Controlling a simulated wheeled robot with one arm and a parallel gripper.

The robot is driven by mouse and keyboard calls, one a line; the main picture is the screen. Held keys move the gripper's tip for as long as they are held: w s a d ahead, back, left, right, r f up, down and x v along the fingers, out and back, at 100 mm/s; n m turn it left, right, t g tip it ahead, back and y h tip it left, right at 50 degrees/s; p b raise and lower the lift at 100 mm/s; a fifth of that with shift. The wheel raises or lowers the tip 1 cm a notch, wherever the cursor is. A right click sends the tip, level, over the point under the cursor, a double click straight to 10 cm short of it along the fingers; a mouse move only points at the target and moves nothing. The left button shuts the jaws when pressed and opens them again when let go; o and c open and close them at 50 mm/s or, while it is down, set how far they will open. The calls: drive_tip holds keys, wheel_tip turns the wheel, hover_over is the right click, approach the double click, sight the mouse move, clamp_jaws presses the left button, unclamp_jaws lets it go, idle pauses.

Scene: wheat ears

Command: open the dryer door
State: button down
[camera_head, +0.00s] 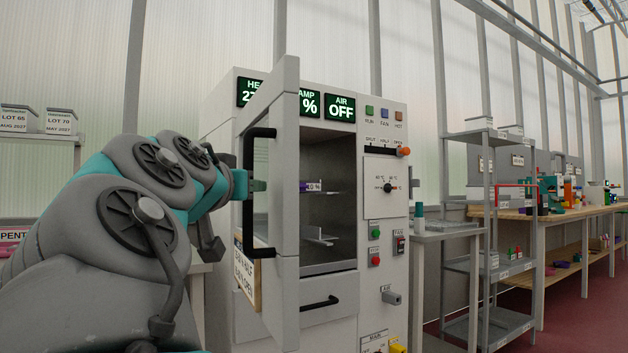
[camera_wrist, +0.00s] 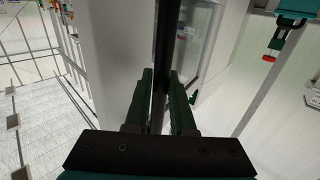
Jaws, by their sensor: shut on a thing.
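The grey dryer (camera_head: 375,150) stands at the centre of the head view. Its pale-framed glass door (camera_head: 286,180) is hinged open and stands out from the front, so the chamber (camera_head: 330,185) with small racks inside shows. The door's black vertical handle (camera_head: 249,225) is on the door's left side in the head view. My gripper (camera_wrist: 161,85) is shut on this handle; in the wrist view the dark bar (camera_wrist: 166,35) runs between the two green fingers. In the head view the handle and door partly hide my fingertips.
A drawer with a black handle (camera_head: 319,303) sits below the chamber. A small side table (camera_head: 440,232) and a grey shelf rack (camera_head: 487,200) stand right of the dryer, then a long workbench (camera_head: 575,214). Lot boxes (camera_head: 20,118) are at far left. Red floor (camera_head: 580,310) is clear at lower right.

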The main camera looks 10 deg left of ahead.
drive_tip(key=shift+s+a+f, duration=0.15)
drive_tip(key=shift+s+a, duration=0.05)
drive_tip(key=shift+a, duration=0.3)
drive_tip(key=shift+f, duration=0.1)
drive_tip(key=c, duration=0.8)
unclamp_jaws()
drive_tip(key=shift+o, duration=0.2)
drive_tip(key=shift+s, duration=0.1)
